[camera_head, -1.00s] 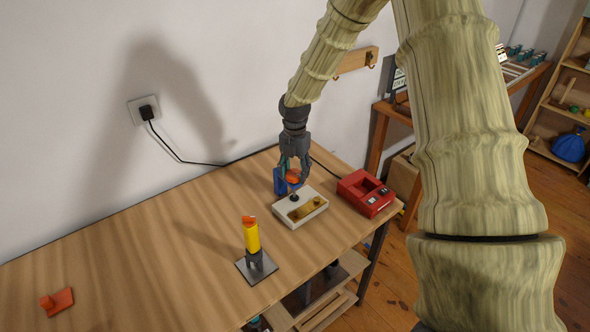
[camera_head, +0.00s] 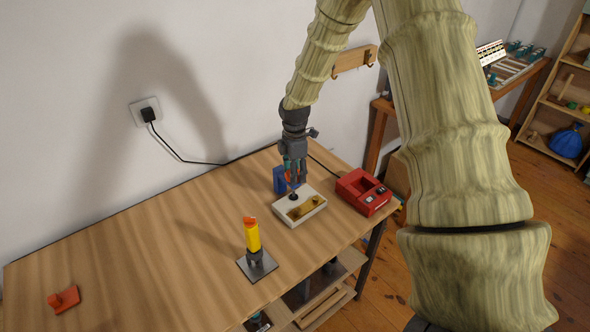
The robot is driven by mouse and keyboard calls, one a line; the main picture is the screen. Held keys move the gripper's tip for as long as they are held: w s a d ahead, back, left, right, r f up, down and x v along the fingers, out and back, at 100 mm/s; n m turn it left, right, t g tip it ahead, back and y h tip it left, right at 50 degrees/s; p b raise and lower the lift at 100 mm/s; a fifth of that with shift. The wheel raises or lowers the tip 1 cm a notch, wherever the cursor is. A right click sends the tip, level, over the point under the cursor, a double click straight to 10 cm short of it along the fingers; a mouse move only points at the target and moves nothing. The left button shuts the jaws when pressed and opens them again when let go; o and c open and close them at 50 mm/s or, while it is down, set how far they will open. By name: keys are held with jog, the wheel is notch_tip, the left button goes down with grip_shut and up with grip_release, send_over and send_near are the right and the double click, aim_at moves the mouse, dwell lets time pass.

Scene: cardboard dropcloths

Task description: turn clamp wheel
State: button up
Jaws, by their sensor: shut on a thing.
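A blue block-like body (camera_head: 279,181), which looks like the clamp, stands on the wooden workbench behind the white box. My gripper (camera_head: 296,180) points straight down beside the blue body and is shut on the orange-red clamp wheel. The fingers hide nearly all of the wheel; only a little red shows between them. I cannot tell how far the wheel is turned.
A white box (camera_head: 301,207) with a black knob and a gold plate sits just in front of my gripper. A red device (camera_head: 363,191) stands to the right. A yellow cylinder (camera_head: 252,237) stands upright on a metal plate.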

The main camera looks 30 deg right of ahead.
jog(key=shift+m, duration=0.5)
jog(key=o, duration=1)
jog(key=shift+o, duration=0.2)
jog(key=shift+r, duration=0.15)
notch_tip(320, 180, up, 12)
dwell(0.5)
